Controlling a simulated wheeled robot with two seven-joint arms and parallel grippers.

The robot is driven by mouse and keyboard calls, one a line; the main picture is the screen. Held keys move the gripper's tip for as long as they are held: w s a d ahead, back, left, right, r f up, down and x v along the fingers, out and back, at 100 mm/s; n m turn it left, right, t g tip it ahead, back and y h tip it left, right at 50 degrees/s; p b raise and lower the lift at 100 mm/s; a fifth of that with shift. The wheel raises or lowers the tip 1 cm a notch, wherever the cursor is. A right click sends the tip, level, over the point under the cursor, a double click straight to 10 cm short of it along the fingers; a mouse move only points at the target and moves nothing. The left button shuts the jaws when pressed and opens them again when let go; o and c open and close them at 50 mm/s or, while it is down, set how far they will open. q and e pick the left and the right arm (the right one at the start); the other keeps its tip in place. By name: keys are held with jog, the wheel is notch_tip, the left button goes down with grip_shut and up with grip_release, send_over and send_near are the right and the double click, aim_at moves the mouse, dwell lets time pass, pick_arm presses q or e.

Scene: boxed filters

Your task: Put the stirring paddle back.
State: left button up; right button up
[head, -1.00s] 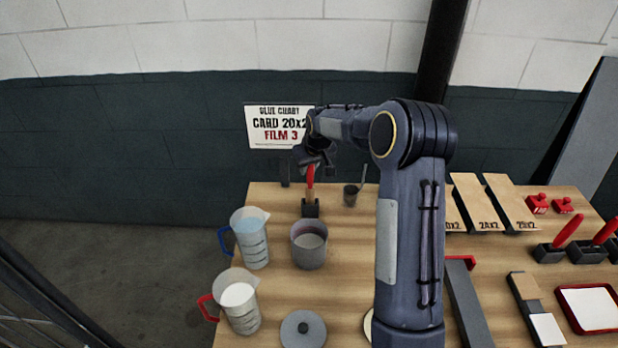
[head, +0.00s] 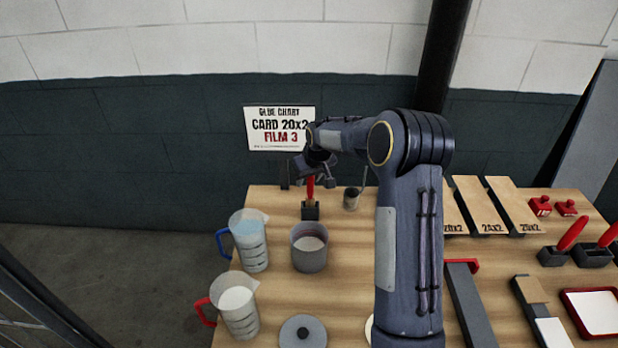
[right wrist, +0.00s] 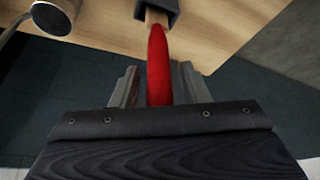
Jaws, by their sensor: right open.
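The stirring paddle, as I take the red-handled tool (head: 311,188) to be, stands upright in a small black holder (head: 310,212) at the back of the table. Its lower part is hidden inside the holder. My right gripper (head: 316,175) is at the top of the handle. In the right wrist view the red handle (right wrist: 158,65) lies between the two spread fingers of the gripper (right wrist: 158,88), with a short wooden part at the black holder (right wrist: 172,8). The fingers are open. My left gripper is not in view.
A grey pot (head: 310,258) stands in front of the holder, and a small metal cup (head: 351,198) with a thin rod is to its right. A blue-handled jug (head: 250,245) and a red-handled jug (head: 238,310) stand left. A sign (head: 279,128) hangs behind.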

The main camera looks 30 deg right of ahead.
jog(key=shift+r, duration=0.3)
jog(key=s+a+r+y+p, duration=0.1)
jog(key=s+a+r+p, duration=0.2)
jog(key=s+r, duration=1)
jog(key=s+a+y, duration=0.1)
jog(key=s+a, duration=0.3)
jog(key=s, duration=0.4)
jog(key=s+a+y, duration=0.1)
jog(key=s+a, duration=0.4)
jog(key=s, duration=0.3)
jog(key=s+a+t+y, duration=0.1)
jog(key=s+a, duration=0.4)
jog(key=s, duration=0.3)
jog(key=shift+s+f+m, duration=0.15)
jog(key=shift+s+m, duration=0.2)
jog(key=shift+m, duration=0.05)
